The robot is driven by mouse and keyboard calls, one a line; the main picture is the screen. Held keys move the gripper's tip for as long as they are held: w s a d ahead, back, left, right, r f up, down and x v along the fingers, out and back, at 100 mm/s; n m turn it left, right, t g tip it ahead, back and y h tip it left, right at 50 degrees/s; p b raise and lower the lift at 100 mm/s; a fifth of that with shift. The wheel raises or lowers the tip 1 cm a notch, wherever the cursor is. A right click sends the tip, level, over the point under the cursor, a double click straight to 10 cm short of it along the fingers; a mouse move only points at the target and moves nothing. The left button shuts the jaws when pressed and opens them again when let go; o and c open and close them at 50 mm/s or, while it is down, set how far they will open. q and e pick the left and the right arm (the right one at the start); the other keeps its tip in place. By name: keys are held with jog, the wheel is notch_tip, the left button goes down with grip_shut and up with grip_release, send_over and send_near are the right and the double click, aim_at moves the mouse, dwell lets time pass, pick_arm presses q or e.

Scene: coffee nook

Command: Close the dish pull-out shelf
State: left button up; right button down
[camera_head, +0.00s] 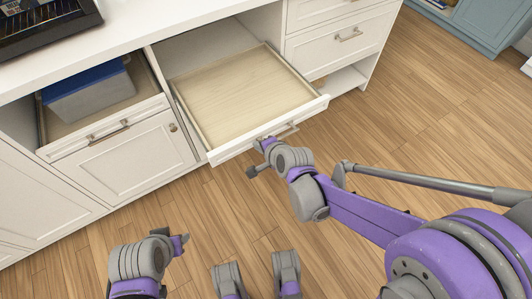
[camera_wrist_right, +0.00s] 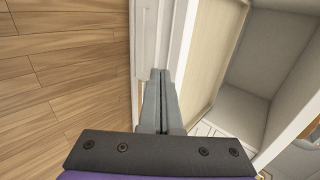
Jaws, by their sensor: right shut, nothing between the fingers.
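The dish pull-out shelf (camera_head: 245,97) is slid out from the white cabinet, with a bare light-wood bottom and nothing on it. Its white front panel (camera_head: 232,150) faces me and carries a metal bar handle (camera_head: 287,131). My right gripper (camera_head: 264,145) is at the outside of this front, just left of the handle. In the right wrist view its fingers (camera_wrist_right: 160,74) are together and empty, pointing along the front panel; I cannot tell whether they touch it. My left gripper (camera_head: 181,242) is low at the left over the floor, away from the shelf; its fingers are unclear.
Left of the shelf, another open compartment holds a grey bin with a blue lid (camera_head: 88,92). A dark appliance (camera_head: 45,22) stands on the white countertop (camera_head: 150,22). Closed drawers (camera_head: 345,42) are at right. The wooden floor (camera_head: 430,120) is clear.

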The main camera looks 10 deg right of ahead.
pick_arm(q)
jog(key=shift+f, duration=0.15)
pick_arm(e)
jog(key=shift+w+a+r, duration=0.1)
jog(key=shift+w+a, duration=0.1)
jog(key=shift+w, duration=0.25)
jog(key=shift+w+a, duration=0.2)
jog(key=shift+w, duration=0.25)
jog(key=shift+w, duration=0.1)
